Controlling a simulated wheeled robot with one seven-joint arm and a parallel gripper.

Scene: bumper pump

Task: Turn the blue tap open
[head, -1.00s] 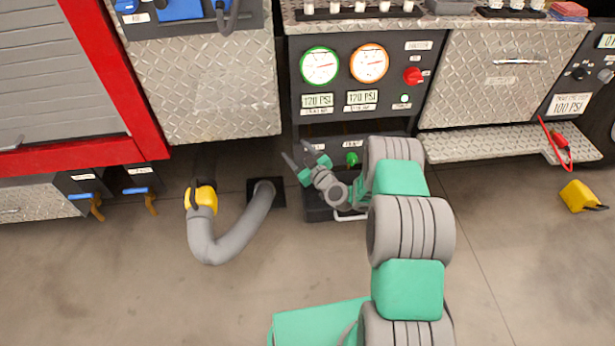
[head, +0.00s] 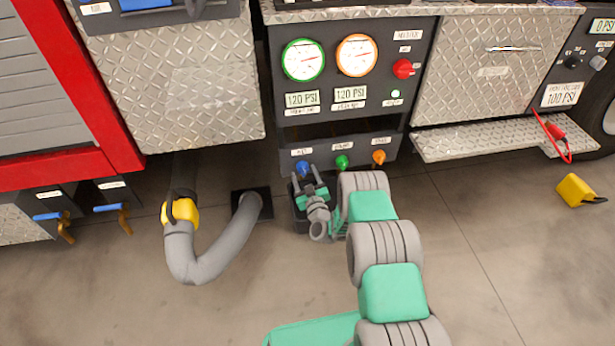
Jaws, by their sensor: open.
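A small blue tap (head: 303,168) sits at the left of a row of coloured taps on the dark lower panel (head: 363,147). My gripper (head: 306,180) is open and points up at the panel. Its fingers are just below the blue tap and roughly either side of it in the head view. I see nothing between the fingers and cannot tell if they touch the tap. My wrist hides part of the black box below.
A green tap (head: 342,162) and an orange tap (head: 379,157) stand right of the blue one. Two blue-handled valves (head: 112,208) are at far left. A grey hose (head: 207,263) bends across the floor left of my arm. A yellow block (head: 577,190) lies at right.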

